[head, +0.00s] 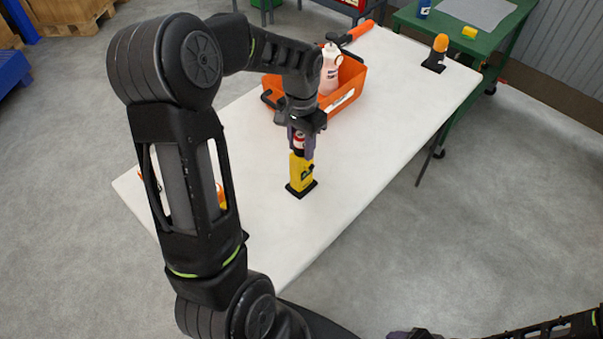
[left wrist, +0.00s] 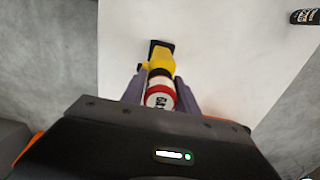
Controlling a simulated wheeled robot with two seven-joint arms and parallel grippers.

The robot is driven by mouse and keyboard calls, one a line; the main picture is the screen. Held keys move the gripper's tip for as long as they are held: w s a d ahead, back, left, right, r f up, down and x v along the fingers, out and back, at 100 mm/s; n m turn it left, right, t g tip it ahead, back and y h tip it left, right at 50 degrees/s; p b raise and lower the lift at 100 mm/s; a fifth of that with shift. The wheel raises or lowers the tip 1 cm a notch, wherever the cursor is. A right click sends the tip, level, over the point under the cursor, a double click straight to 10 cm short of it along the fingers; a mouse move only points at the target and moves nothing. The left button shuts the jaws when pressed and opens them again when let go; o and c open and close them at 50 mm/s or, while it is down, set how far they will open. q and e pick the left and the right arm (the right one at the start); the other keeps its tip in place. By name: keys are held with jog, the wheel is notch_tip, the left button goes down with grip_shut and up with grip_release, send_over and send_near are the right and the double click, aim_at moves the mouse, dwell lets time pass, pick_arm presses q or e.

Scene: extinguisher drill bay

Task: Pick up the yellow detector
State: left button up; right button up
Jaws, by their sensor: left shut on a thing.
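The yellow detector (head: 301,172) stands upright on a black base on the white table; it also shows in the left wrist view (left wrist: 159,60). My left gripper (head: 300,150) is straight above it, pointing down. Its fingers are shut on a red-and-white can (left wrist: 160,94) with dark lettering, which sits right at the detector's top end. The fingertips end about where the yellow body begins. I cannot tell whether the can is joined to the detector or only touches it. My right gripper (head: 408,335) is at the bottom edge, mostly cut off.
An orange bin (head: 345,98) with a pale bottle (head: 330,70) stands just behind my left gripper. An orange-topped device (head: 438,50) stands at the table's far right corner. Orange items are partly hidden behind my left arm. The white table (head: 380,130) is clear right of the detector.

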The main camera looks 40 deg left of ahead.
pick_arm(q)
grip_shut()
dwell(0.7)
